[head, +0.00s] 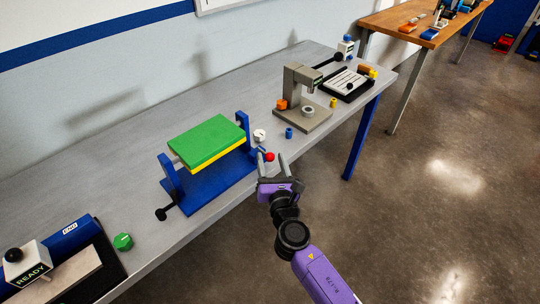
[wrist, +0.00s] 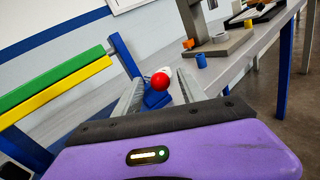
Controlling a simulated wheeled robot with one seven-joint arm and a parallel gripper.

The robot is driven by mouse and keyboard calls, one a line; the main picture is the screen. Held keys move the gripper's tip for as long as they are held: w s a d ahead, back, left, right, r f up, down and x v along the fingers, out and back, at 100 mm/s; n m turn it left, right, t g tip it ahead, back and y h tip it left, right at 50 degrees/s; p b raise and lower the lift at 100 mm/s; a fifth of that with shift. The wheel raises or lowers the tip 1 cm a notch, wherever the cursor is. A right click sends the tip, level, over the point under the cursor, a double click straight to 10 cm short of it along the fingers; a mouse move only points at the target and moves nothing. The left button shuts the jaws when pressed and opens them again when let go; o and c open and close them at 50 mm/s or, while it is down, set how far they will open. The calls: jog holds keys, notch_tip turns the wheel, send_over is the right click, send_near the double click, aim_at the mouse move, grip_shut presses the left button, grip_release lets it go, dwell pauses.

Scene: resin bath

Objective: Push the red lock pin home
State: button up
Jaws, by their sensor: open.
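The red lock pin (head: 269,157) shows a round red knob at the right end of a blue stand (head: 218,184). The stand carries a flat plate, green on top with a yellow layer below (head: 207,141). In the wrist view the red knob (wrist: 160,81) appears between the fingertips, a little beyond them. My gripper (head: 269,161) is open, with its two grey fingers on either side of the knob in the picture. I cannot tell whether a finger touches it. The pin's shaft is hidden behind the knob.
A white round part (head: 259,135) and a blue cylinder (head: 289,133) stand near the knob. A grey press (head: 300,100) stands farther right. A black handle (head: 161,214) sticks out at the stand's front left. Open floor lies to the right of the bench (head: 160,250).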

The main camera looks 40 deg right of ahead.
jog(key=shift+x, duration=0.95)
jog(key=shift+c, duration=0.5)
grip_shut()
